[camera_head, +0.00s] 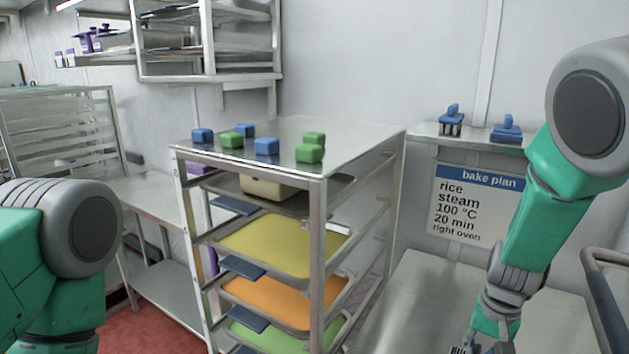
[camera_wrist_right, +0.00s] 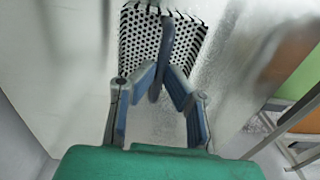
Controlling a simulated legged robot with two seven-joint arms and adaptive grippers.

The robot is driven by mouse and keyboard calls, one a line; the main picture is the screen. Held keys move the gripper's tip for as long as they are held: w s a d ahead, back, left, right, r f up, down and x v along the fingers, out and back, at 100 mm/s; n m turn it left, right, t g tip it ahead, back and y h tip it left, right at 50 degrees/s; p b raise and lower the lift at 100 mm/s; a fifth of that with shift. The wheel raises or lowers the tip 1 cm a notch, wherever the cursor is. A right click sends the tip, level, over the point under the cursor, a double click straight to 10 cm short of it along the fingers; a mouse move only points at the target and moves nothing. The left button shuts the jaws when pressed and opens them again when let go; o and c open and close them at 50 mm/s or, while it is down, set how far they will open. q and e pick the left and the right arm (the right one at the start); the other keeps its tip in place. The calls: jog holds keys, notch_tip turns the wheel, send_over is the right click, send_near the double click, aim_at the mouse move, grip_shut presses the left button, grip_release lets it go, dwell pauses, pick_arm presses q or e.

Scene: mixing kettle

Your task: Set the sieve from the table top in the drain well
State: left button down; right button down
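I cannot make out the drain well.
A steel rack (camera_head: 318,230) with yellow, orange and green trays stands left of the table; blue and green blocks lie on its top. A wall shelf (camera_head: 470,138) with blue-handled tools and a bake plan sign (camera_head: 465,205) are behind. A curved rail (camera_head: 600,300) is at right.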

jog(key=shift+d+r, duration=0.2)
notch_tip(320, 180, up, 4)
jog(key=p, duration=0.4)
jog(key=shift+a+r, duration=0.1)
jog(key=shift+a+r+p, duration=0.1)
jog(key=shift+r+p, duration=0.1)
jog(key=shift+p, duration=0.15)
jog(key=c, duration=2.2)
grip_release()
jog(key=shift+f, duration=0.1)
jog(key=o, duration=0.4)
